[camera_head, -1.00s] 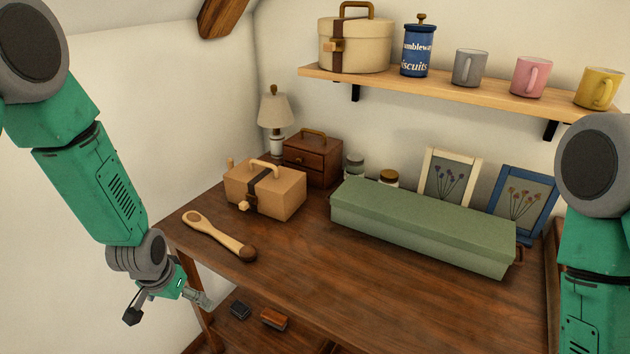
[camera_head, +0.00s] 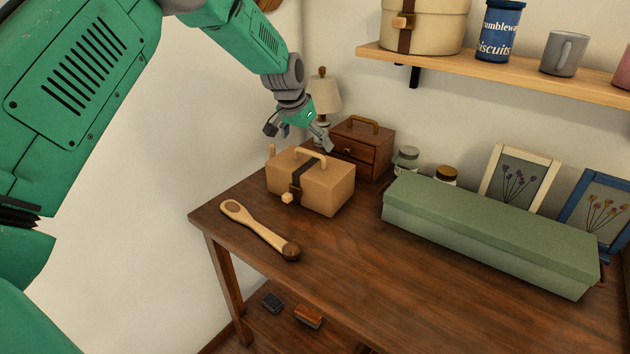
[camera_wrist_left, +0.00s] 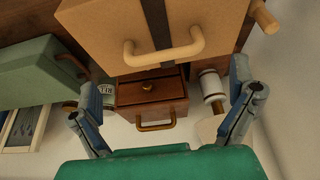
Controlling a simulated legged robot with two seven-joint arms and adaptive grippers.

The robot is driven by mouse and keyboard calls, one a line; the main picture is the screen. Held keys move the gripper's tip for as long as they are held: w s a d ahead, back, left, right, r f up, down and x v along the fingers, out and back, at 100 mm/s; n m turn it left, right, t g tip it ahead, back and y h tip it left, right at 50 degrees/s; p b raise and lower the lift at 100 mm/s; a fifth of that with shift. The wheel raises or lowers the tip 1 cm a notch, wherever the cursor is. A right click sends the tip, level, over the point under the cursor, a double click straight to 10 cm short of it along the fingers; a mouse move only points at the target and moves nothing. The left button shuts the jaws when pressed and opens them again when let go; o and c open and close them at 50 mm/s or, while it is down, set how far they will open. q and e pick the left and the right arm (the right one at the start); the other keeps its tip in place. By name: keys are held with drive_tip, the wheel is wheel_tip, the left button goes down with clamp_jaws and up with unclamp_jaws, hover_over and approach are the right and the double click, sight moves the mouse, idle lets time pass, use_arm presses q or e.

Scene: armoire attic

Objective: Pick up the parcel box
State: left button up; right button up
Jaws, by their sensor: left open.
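The parcel box (camera_head: 325,188) is a tan box with a dark strap, a pale clasp and a light handle on top, standing on the wooden table. In the left wrist view the box (camera_wrist_left: 100,30) fills the top, with its handle (camera_wrist_left: 165,55) facing the camera. My left gripper (camera_head: 300,136) is above and just behind the box, pointing down, apart from it. In the left wrist view the open fingers (camera_wrist_left: 165,115) stand on either side of the picture, with nothing between them. My right gripper is out of view.
A small brown drawer chest (camera_head: 362,148) and a lamp (camera_head: 323,95) stand close behind the box. A wooden spoon (camera_head: 260,228) lies in front. A long green box (camera_head: 490,230) is at right. A shelf (camera_head: 500,72) overhangs behind.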

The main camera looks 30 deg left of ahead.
sight(307, 153)
use_arm(q)
drive_tip(key=shift+w+a+f, duration=0.2)
drive_tip(key=shift+a+f, duration=0.25)
drive_tip(key=shift+f, duration=0.3)
drive_tip(key=x, duration=0.4)
drive_tip(key=shift+d+f+b, duration=0.1)
drive_tip(key=shift+f+b, duration=0.2)
drive_tip(key=shift+b, duration=0.05)
drive_tip(key=shift+w+d+f, duration=0.15)
drive_tip(key=shift+d, duration=0.1)
drive_tip(key=shift+c, duration=0.5)
drive_tip(key=shift+a, duration=0.3)
drive_tip(key=c, duration=1.4)
